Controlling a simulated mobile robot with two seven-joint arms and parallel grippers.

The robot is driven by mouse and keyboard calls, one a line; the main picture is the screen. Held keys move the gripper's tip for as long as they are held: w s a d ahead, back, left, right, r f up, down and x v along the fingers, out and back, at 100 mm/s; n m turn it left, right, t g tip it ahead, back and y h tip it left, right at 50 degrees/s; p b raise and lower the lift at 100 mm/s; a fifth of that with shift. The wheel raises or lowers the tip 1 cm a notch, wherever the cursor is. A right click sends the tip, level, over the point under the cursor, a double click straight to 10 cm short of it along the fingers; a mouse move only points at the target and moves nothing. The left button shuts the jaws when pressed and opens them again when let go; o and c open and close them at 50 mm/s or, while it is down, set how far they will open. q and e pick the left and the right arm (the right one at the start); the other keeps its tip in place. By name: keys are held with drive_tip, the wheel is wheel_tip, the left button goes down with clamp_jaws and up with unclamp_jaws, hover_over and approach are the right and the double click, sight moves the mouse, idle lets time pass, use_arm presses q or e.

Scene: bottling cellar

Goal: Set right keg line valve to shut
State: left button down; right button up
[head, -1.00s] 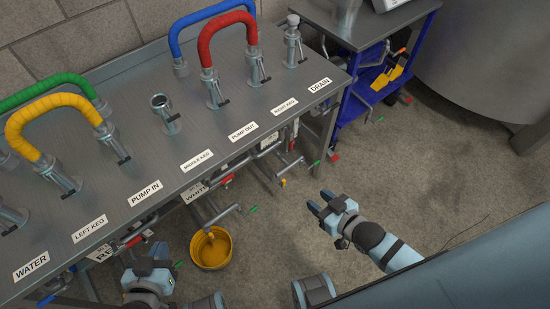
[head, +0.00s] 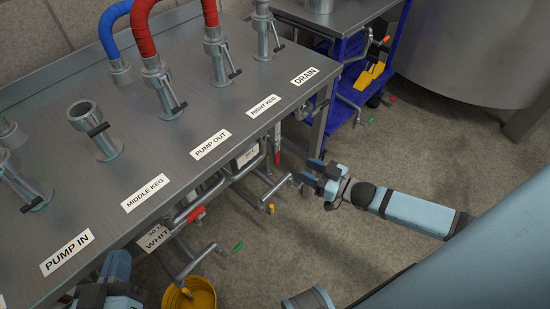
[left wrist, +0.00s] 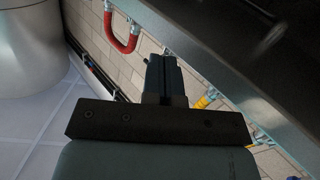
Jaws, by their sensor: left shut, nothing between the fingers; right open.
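The steel table carries a RIGHT KEG label (head: 263,106). Behind it stands a steel port (head: 218,62) with a dark lever, and the red hose (head: 142,32) links it to the PUMP OUT port. Under the table edge, below the RIGHT KEG label, a short red handle (head: 277,154) points down; the table hides part of its pipework. Its exact setting is hard to tell. My right gripper (head: 311,174) is open and empty, just right of this handle and apart from it. My left gripper (head: 118,266) is shut and empty by the table's front edge; its fingers show in the left wrist view (left wrist: 163,75).
A second red handle (head: 196,214) lies along the middle pipe. Taps with green (head: 238,246) and yellow (head: 271,208) tips stick out below the table. A yellow bucket (head: 190,297) stands on the floor. A blue cart (head: 345,95) stands behind right.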

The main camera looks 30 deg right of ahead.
sight(276, 154)
drive_tip(key=b+x, duration=0.2)
drive_tip(key=x, duration=0.8)
drive_tip(key=shift+w+a, duration=0.2)
drive_tip(key=shift+w, duration=0.05)
use_arm(q)
drive_tip(key=r, duration=0.1)
drive_tip(key=d+r+t+h, duration=0.1)
drive_tip(key=r, duration=0.1)
drive_tip(key=r+t+h, duration=0.1)
drive_tip(key=shift+s+d+r, duration=0.15)
drive_tip(key=shift+d+r, duration=0.15)
drive_tip(key=shift+r, duration=0.1)
use_arm(e)
clamp_jaws()
